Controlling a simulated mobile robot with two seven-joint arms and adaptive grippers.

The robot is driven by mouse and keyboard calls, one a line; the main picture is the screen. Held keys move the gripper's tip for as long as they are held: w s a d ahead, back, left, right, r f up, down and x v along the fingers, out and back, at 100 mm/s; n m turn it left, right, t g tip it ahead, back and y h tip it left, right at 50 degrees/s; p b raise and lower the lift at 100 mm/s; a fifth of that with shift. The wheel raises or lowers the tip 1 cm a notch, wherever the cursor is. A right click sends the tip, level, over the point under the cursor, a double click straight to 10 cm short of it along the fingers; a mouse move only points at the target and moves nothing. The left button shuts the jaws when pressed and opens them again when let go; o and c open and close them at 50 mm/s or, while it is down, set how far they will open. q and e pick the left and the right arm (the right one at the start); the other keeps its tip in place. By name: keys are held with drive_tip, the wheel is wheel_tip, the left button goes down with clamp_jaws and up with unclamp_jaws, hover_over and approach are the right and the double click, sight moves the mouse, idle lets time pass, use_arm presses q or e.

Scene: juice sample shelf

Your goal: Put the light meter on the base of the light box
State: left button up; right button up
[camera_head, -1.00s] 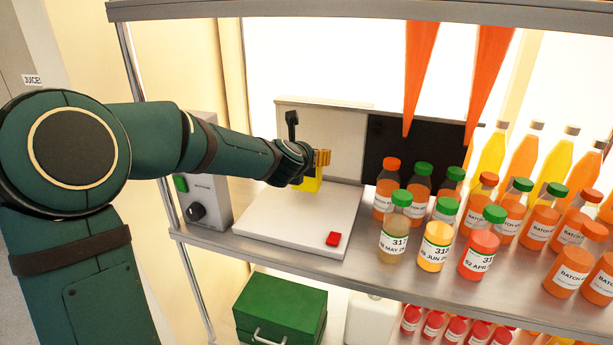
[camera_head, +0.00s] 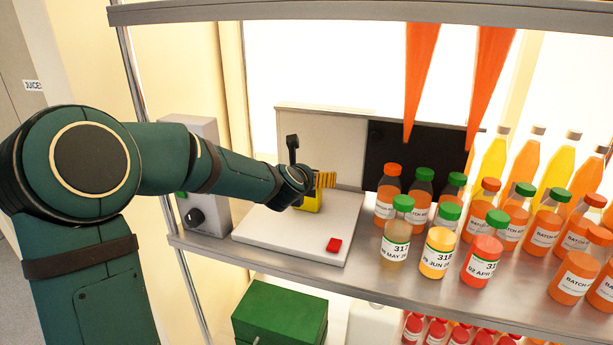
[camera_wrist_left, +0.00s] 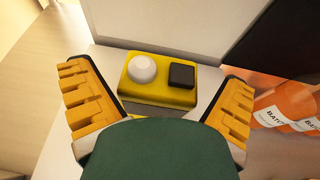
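The light meter (camera_head: 312,204) is a yellow block with a white dome and a black square on top, seen clearly in the left wrist view (camera_wrist_left: 158,82). It appears to rest flat on the white base (camera_head: 285,236) of the light box, near the back panel (camera_head: 322,145). My left gripper (camera_head: 312,182) is over the meter. In the left wrist view its orange-padded fingers (camera_wrist_left: 160,105) are spread wide, with gaps on both sides of the meter. My gripper partly hides the meter in the head view. My right gripper is not in view.
A red button (camera_head: 333,245) sits at the base's front right. A grey control box (camera_head: 205,205) stands left. Several juice bottles (camera_head: 438,252) crowd the shelf to the right. Orange cones (camera_head: 420,75) hang above. A green case (camera_head: 280,312) is below.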

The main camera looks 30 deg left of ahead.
use_arm(q)
drive_tip(key=shift+r, duration=0.2)
drive_tip(key=shift+s+d+r, duration=0.1)
drive_tip(key=shift+s, duration=0.3)
drive_tip(key=v, duration=1.1)
drive_tip(key=shift+b, duration=0.4)
